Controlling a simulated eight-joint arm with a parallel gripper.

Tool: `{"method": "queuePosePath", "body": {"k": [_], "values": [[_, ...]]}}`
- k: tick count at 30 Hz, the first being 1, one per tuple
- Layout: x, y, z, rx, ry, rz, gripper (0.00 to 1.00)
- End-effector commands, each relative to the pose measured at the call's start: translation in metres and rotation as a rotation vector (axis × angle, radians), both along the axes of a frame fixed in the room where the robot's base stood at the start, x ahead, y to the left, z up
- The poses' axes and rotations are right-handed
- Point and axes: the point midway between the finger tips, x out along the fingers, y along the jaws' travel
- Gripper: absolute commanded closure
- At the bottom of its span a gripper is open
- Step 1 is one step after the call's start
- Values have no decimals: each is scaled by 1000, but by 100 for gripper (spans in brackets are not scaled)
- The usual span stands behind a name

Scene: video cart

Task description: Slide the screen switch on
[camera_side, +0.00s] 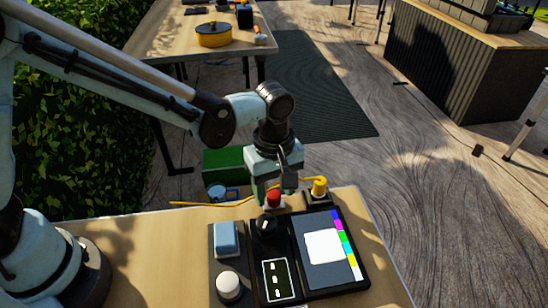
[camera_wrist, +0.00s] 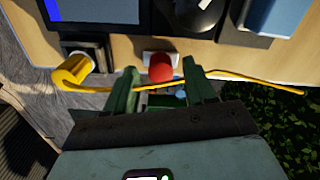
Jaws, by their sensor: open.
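The control panel lies on the wooden table in the side view. Its lit screen (camera_side: 325,246) shows a white square and a colour strip; a corner shows in the wrist view (camera_wrist: 97,12). Left of it is a black strip with a black knob (camera_side: 266,225) and a white-outlined panel with white marks (camera_side: 277,281). I cannot tell which part is the screen switch. My gripper (camera_side: 276,190) is open and empty, pointing down behind the panel near the red button (camera_side: 273,198). In the wrist view my fingers (camera_wrist: 160,90) stand apart, with the red button (camera_wrist: 160,67) between and beyond them.
A yellow plug (camera_side: 319,187) with a yellow cable (camera_side: 190,204) runs along the table's back edge, close to my fingers. A blue block (camera_side: 226,238) and a white round knob (camera_side: 228,287) sit left. The table (camera_side: 160,250) is clear further left.

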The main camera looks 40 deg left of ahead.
Motion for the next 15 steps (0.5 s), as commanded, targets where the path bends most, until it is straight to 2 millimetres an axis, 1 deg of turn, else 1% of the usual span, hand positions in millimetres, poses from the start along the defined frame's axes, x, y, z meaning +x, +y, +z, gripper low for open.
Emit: {"method": "queuePosePath", "body": {"k": [1,9,15], "values": [[-1,0,9,0,0,0,46],[-1,0,59,0,0,0,46],[0,0,88,0,0,0,46]]}}
